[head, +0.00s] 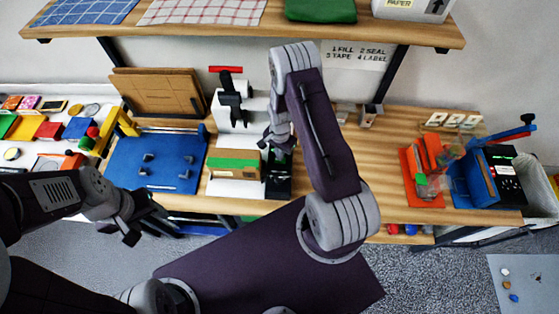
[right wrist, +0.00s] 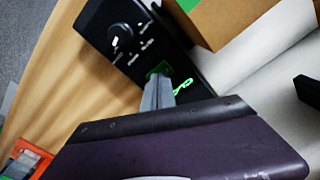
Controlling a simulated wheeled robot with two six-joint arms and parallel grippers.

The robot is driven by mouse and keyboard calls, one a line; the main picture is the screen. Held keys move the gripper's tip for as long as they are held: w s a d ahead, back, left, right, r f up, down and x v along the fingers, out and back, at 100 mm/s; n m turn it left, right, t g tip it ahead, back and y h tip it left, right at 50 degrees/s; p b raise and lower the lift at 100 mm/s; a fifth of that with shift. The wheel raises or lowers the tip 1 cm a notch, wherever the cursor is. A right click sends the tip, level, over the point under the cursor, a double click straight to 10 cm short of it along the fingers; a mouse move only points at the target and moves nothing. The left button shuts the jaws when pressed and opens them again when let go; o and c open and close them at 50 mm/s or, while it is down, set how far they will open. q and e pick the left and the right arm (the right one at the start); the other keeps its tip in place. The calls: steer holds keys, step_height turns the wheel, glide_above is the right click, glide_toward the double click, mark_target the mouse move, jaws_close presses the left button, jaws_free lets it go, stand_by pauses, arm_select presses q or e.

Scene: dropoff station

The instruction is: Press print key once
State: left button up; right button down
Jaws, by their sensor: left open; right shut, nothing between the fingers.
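A black control panel (head: 279,186) sits at the front edge of the wooden bench. In the right wrist view the panel (right wrist: 100,25) shows a round knob (right wrist: 121,36) with small white marks, a green square key (right wrist: 160,69) and a green lit marking (right wrist: 183,86). I cannot read a print label. My right gripper (head: 277,147) is shut and empty over the panel. In the right wrist view its fingertips (right wrist: 158,80) are right at the green key and partly cover it; contact cannot be told. My left gripper (head: 140,222) is open and empty, in front of the bench.
A brown box with green tape (head: 235,163) stands just left of the panel. Behind it is a white device (head: 231,107) with a black arm. A blue fixture board (head: 155,160) lies further left. An orange stand (head: 422,175) is at right. Bench between panel and stand looks clear.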

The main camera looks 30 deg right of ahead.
steer(key=shift+f+b, duration=0.5)
steer(key=shift+f, duration=0.2)
stand_by(0.3)
step_height(320, 180, up, 7)
steer(key=p, duration=0.5)
steer(key=shift+r, duration=0.15)
stand_by(0.6)
